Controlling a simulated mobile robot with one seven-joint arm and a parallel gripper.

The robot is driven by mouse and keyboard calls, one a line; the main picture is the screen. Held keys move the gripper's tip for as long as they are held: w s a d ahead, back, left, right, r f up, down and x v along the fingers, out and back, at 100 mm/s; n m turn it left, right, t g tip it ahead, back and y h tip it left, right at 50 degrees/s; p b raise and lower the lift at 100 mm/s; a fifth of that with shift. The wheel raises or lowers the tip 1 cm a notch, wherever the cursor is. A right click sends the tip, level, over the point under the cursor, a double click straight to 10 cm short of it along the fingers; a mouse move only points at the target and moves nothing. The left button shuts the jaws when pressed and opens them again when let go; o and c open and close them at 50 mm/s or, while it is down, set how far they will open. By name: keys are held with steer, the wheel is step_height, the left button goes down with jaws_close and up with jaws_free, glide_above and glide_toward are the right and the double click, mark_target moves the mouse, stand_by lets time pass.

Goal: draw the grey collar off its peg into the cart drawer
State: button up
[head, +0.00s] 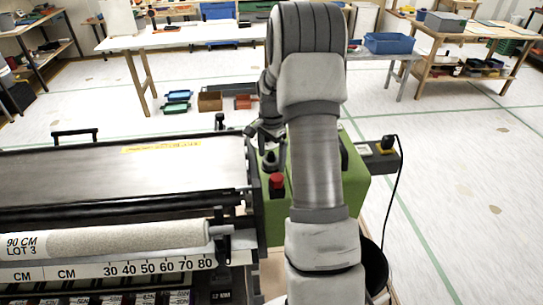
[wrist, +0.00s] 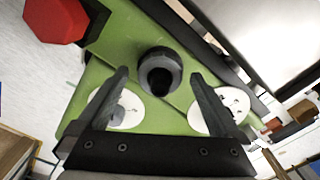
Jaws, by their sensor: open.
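The dark grey collar (wrist: 157,58) shows in the wrist view as a round ring with a dark centre, near the green housing (wrist: 125,40). My gripper (wrist: 160,74) is open, one finger to each side of the collar in the picture, with gaps between. I cannot tell whether the fingertips are level with it in depth. In the head view my gripper (head: 262,138) is mostly hidden by my arm, over the left part of the green housing (head: 350,192). The collar (head: 269,160) is small there. I cannot make out the cart drawer.
A red button (head: 277,181) stands on the housing close to the collar; it also shows in the wrist view (wrist: 55,20). The paster's long metal bed (head: 120,170) and white paper roll (head: 120,238) lie left. A black cable (head: 398,190) hangs at right.

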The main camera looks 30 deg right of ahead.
steer(key=shift+r, duration=0.1)
jaws_close()
stand_by(0.7)
